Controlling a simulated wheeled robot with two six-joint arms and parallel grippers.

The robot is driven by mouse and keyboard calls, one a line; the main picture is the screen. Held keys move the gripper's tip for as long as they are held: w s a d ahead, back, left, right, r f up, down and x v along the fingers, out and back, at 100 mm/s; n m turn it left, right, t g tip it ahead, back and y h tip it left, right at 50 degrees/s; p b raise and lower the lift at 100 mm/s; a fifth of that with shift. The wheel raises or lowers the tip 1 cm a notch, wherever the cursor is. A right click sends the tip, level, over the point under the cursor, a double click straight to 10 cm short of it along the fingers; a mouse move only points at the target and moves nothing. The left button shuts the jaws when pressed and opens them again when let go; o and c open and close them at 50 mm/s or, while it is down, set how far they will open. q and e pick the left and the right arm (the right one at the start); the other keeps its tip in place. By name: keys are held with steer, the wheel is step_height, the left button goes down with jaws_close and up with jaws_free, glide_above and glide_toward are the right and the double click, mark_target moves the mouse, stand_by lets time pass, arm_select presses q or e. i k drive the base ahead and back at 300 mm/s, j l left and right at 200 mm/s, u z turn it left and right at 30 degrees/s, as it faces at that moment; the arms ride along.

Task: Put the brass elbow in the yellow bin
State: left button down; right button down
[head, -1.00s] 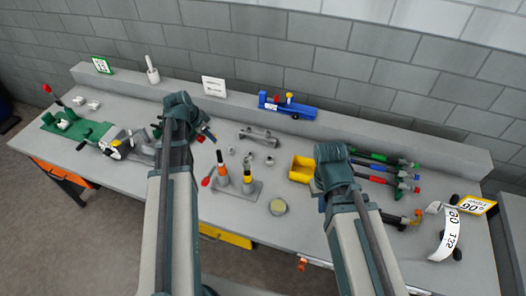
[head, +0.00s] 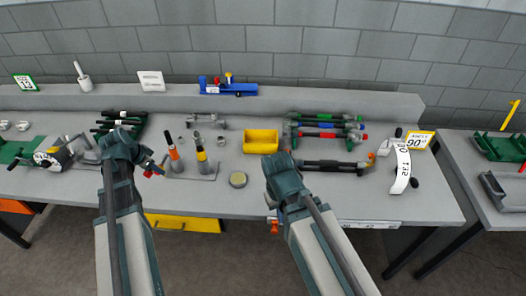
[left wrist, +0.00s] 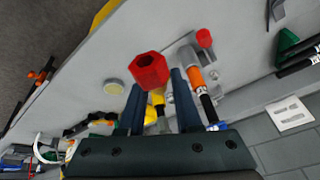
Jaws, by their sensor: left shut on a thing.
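My left gripper (head: 150,168) is over the table, left of the small two-post stand. In the left wrist view its fingers (left wrist: 155,95) are shut on a red hexagonal piece with a round hole (left wrist: 150,72). The yellow bin (head: 261,149) stands on the table right of the stand and looks empty. I cannot pick out a brass elbow for certain; a small orange-brown piece (head: 371,156) shows at the end of a dark pipe. My right arm is at the bin's front right, and its gripper is hidden.
The stand holds an orange-banded tool (head: 173,152) and a yellow-banded tool (head: 202,158). A round tin (head: 238,180) lies in front of the bin. Coloured pipe tools (head: 325,130) lie right of it. A blue tool (head: 228,88) is on the back ledge. A second table (head: 470,190) stands at right.

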mark_target(259, 148)
steer(key=z, duration=1.2)
steer(key=i+j+z, duration=0.25)
steer(key=j, duration=0.3)
steer(key=i+j, duration=0.2)
steer(key=j, duration=0.25)
